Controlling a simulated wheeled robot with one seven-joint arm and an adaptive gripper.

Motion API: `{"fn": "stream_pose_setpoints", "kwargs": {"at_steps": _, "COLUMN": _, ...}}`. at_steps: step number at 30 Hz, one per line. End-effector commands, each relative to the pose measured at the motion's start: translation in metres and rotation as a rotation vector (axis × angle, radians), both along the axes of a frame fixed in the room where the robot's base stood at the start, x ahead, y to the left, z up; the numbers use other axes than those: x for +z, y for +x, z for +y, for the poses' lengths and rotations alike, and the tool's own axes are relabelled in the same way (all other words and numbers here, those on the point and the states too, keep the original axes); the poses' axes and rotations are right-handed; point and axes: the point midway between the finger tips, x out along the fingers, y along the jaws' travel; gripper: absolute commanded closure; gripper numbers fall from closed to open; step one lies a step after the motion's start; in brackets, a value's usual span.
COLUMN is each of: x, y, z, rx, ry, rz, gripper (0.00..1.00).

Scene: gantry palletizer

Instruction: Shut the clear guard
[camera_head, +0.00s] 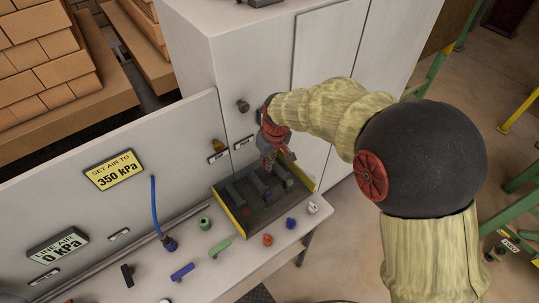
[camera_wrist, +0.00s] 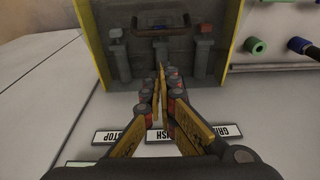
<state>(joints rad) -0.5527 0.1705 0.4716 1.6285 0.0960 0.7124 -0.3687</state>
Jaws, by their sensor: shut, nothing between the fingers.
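A dark panel with yellow side walls (camera_head: 309,184) lies on the bench against the white cabinet and holds several grey posts. In the wrist view, its right yellow wall (camera_wrist: 233,32) and grey posts (camera_wrist: 203,60) show, with a thin dark bar (camera_wrist: 168,36) across the far part. I cannot make out a clear sheet, so whether the guard is raised or lowered is uncertain. My gripper (camera_head: 269,165) is over the panel's cabinet side, pointing down. In the wrist view my gripper (camera_wrist: 160,78) is shut and empty, its tips in front of the middle post.
White labels (camera_wrist: 222,131) lie below the fingers in the wrist view. Loose coloured fittings, such as a green one (camera_head: 205,223) and a red one (camera_head: 267,239), are on the bench left of and in front of the panel. A blue hose (camera_head: 154,205) stands farther left. The cabinet (camera_head: 270,60) rises behind.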

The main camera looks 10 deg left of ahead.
Motion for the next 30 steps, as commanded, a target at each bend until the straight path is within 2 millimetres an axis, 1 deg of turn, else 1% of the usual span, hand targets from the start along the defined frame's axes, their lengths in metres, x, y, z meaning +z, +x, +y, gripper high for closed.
{"fn": "stream_pose_setpoints", "kwargs": {"at_steps": 1, "x": -0.011, "y": 0.0, "z": 0.001, "rx": 0.0, "ry": -0.002, "rz": 0.003, "gripper": 1.0}}
{"fn": "stream_pose_setpoints", "kwargs": {"at_steps": 3, "x": -0.023, "y": 0.002, "z": 0.003, "rx": 0.0, "ry": -0.002, "rz": 0.003, "gripper": 1.0}}
{"fn": "stream_pose_setpoints", "kwargs": {"at_steps": 6, "x": -0.034, "y": -0.006, "z": -0.005, "rx": 0.0, "ry": -0.001, "rz": 0.002, "gripper": 1.0}}
{"fn": "stream_pose_setpoints", "kwargs": {"at_steps": 12, "x": -0.048, "y": -0.012, "z": -0.013, "rx": 0.0, "ry": 0.0, "rz": 0.0, "gripper": 1.0}}
{"fn": "stream_pose_setpoints", "kwargs": {"at_steps": 16, "x": -0.051, "y": -0.013, "z": -0.014, "rx": 0.0, "ry": 0.0, "rz": 0.0, "gripper": 1.0}}
{"fn": "stream_pose_setpoints", "kwargs": {"at_steps": 26, "x": -0.051, "y": -0.013, "z": -0.014, "rx": 0.0, "ry": 0.003, "rz": -0.003, "gripper": 1.0}}
{"fn": "stream_pose_setpoints", "kwargs": {"at_steps": 30, "x": -0.055, "y": -0.015, "z": -0.017, "rx": -0.001, "ry": 0.027, "rz": -0.021, "gripper": 1.0}}
